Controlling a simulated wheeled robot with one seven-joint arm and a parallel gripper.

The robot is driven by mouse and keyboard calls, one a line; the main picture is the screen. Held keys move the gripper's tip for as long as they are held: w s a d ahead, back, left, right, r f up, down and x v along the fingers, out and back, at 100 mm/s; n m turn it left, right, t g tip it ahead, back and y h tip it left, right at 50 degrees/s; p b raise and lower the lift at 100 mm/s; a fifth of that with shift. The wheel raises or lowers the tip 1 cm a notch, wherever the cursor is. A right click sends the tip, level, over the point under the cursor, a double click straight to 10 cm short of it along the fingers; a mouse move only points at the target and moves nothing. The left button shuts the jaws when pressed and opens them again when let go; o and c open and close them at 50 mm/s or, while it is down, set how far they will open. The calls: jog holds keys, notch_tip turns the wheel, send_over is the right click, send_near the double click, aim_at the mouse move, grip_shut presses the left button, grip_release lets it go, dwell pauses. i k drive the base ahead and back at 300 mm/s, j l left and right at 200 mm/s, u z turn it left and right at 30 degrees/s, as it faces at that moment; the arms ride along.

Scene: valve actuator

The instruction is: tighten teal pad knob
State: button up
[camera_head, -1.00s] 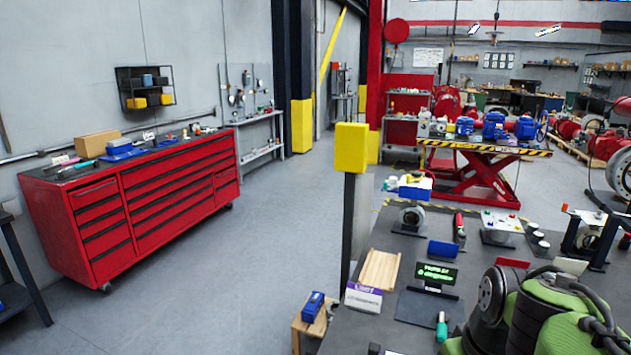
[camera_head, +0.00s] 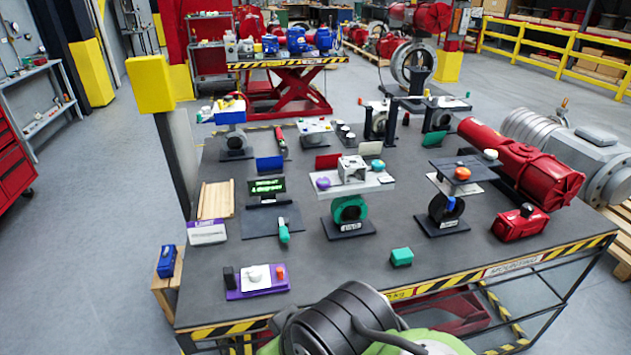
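A valve station with a teal ring body (camera_head: 349,208) stands on a dark base near the middle of the worktable. On top it has a white plate (camera_head: 372,184) with a grey block (camera_head: 352,168), a purple knob (camera_head: 323,183) at the left and a small teal knob (camera_head: 378,164) at the right. I cannot tell from this distance which one is the pad knob, or how tight any knob is. My green and black arm shows at the bottom edge, well short of the station. My gripper is not in view.
The worktable (camera_head: 230,275) also carries a purple plate (camera_head: 257,281) with knobs, a teal block (camera_head: 401,257), a small display (camera_head: 267,187), a dark-plated valve (camera_head: 446,207) and a red cylinder (camera_head: 520,165). A yellow-topped post (camera_head: 150,84) stands at the table's left. The left floor is clear.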

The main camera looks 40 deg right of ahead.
aim_at(377, 166)
jog(key=k+j+z, duration=0.15)
jog(key=z, duration=1.25)
